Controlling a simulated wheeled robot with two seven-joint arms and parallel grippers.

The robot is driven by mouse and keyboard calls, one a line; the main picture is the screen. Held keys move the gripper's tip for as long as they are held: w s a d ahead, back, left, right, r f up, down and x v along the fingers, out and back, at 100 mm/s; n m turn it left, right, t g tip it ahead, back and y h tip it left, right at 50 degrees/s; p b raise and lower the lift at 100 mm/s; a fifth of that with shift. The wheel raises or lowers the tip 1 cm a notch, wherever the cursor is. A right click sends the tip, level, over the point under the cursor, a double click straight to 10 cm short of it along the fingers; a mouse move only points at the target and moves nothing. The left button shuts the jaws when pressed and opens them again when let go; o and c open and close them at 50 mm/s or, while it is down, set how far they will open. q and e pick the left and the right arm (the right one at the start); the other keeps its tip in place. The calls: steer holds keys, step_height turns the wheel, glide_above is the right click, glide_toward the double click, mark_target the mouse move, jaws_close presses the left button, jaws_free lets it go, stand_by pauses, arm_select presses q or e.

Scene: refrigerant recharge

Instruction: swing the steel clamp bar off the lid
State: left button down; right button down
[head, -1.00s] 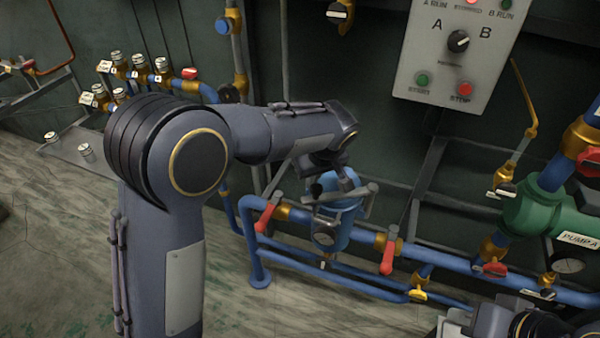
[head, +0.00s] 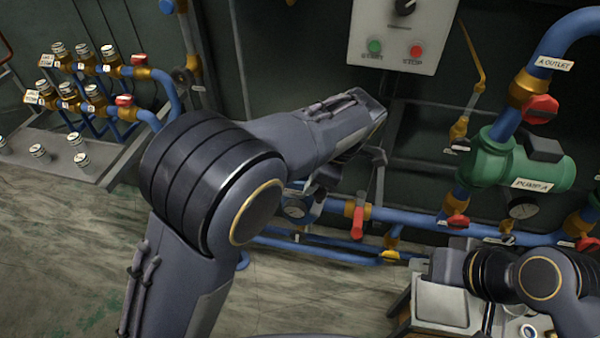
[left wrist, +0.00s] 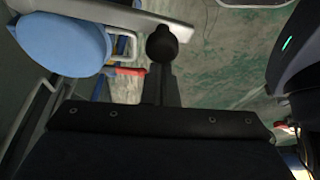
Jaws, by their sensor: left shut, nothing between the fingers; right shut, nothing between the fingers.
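In the left wrist view the round blue lid (left wrist: 65,40) is at the upper left. The pale steel clamp bar (left wrist: 152,22) runs past its edge towards the right; whether any of it lies over the lid I cannot tell. A black ball knob (left wrist: 162,42) is straight ahead of my left gripper (left wrist: 161,72), which is shut and empty; whether they touch is unclear. In the head view my left forearm hides the lid and most of the vessel; its gauge (head: 295,210) shows below. My right gripper (head: 447,262) is shut at the lower right, above a small table, its fingertips indistinct.
Blue pipes with a red handle (head: 357,222) run right of the vessel. The green pump A (head: 520,165) is at the right, and a control box (head: 402,35) hangs above. Bare floor lies in front.

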arm_select(q)
steer(key=shift+s+d, duration=0.2)
steer(key=shift+d, duration=0.25)
steer(key=shift+s+d, duration=0.2)
steer(key=shift+d, duration=0.25)
arm_select(e)
steer(key=shift+r, duration=0.3)
arm_select(q)
steer(key=shift+d, duration=0.1)
